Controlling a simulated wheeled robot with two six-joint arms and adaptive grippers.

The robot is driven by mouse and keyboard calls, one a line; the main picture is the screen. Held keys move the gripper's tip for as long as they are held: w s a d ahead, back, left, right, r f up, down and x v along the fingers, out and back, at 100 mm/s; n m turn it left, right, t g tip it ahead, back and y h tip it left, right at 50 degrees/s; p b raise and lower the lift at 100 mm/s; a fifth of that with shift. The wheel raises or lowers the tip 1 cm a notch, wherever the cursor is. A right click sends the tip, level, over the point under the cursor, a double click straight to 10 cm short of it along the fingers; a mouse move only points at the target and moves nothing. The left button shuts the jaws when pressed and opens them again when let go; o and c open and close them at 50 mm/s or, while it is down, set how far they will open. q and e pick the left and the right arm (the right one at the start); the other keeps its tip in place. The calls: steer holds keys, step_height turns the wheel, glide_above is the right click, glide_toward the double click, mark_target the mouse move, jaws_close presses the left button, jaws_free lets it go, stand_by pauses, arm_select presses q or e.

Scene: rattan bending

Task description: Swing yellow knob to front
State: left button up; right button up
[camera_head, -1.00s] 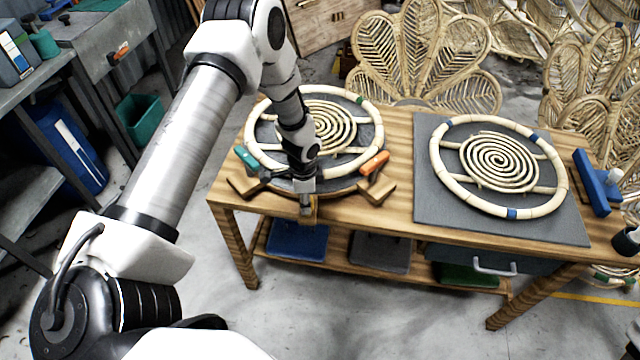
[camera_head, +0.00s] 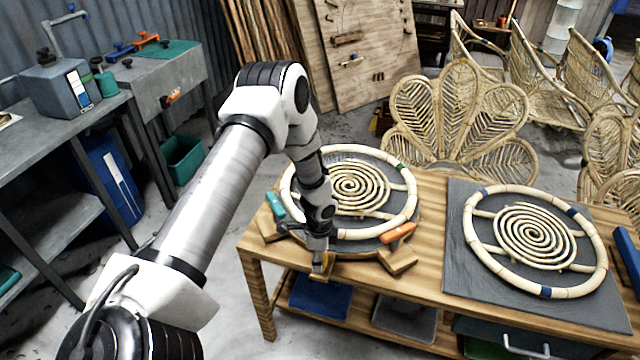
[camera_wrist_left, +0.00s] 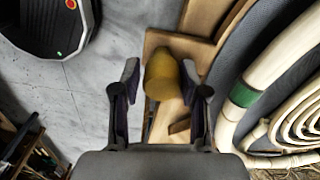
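The yellow knob (camera_wrist_left: 162,78) stands between the two fingers of my left gripper (camera_wrist_left: 160,88) in the left wrist view. The fingers are open, one on each side of it, and a gap shows on the left side. I cannot tell whether the right finger touches it. In the head view my left gripper (camera_head: 320,252) points down at the table's front edge, and a bit of the yellow knob (camera_head: 321,267) shows below it, mostly hidden. Behind it lies a round rattan frame with a spiral (camera_head: 352,190). My right gripper is not in view.
A teal-handled clamp (camera_head: 276,206) and an orange-handled clamp (camera_head: 398,233) flank the gripper on the wooden table (camera_head: 432,215). A second rattan ring (camera_head: 478,262) lies on a grey mat to the right. Rattan chairs (camera_head: 460,115) stand behind.

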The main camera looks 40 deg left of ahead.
arm_select(q)
steer(key=shift+o, duration=1)
steer(key=shift+s+f, duration=0.1)
steer(key=shift+f, duration=0.05)
steer(key=shift+a, duration=0.1)
step_height(320, 180, up, 12)
steer(key=shift+w, duration=0.2)
